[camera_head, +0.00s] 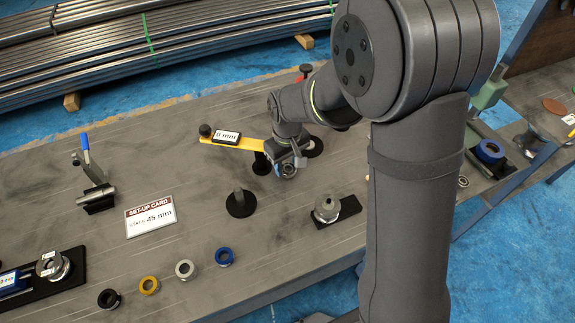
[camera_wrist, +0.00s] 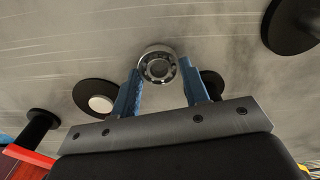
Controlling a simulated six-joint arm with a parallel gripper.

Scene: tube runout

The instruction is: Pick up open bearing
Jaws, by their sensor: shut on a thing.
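The open bearing (camera_head: 289,174) is a shiny steel ring with balls showing. In the wrist view, the bearing (camera_wrist: 157,53) is at the tips of two blue fingers. My gripper (camera_wrist: 160,67) is shut on it, one finger on each side. In the head view, my gripper (camera_head: 287,164) points down over the bench and hides part of the bearing. The bearing appears held above the bench surface, though its exact height is hard to tell.
A black disc with a post (camera_head: 241,207) and a metal part on a black plate (camera_head: 328,208) stand nearby. A yellow bar (camera_head: 237,141) lies close behind-left. Several rings, including a blue ring (camera_head: 224,257), line the front edge. A set-up card (camera_head: 151,216) is left.

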